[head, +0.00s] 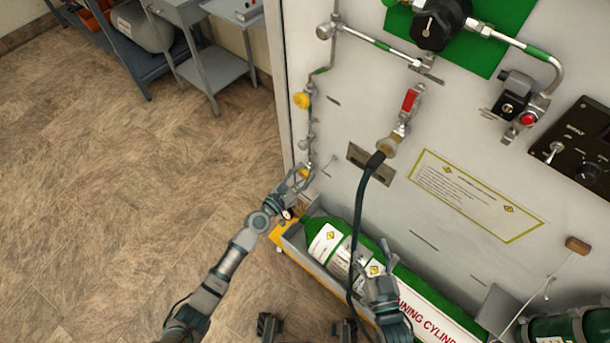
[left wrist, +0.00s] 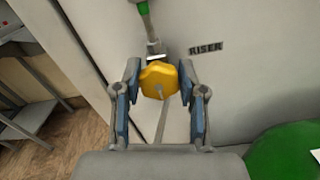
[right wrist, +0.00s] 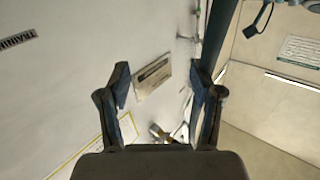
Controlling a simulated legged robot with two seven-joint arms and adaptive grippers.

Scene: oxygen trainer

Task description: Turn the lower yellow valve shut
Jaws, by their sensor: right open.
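The lower yellow valve (head: 304,172) is on the thin vertical pipe at the panel's left edge, partly hidden by my left gripper. In the left wrist view, the yellow knob (left wrist: 159,80) sits between the fingers. The upper yellow valve (head: 301,101) is higher on the same pipe, clear of both grippers. My right gripper (head: 368,262) is open and empty, in front of the green cylinder; its spread fingers (right wrist: 160,66) show in the right wrist view.
A dark hose (head: 358,220) hangs from the red-handled valve (head: 410,101), close to my right gripper. The green cylinder (head: 430,309) lies in a tray at the panel's foot. A grey cart (head: 215,75) stands at the back left. The floor on the left is clear.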

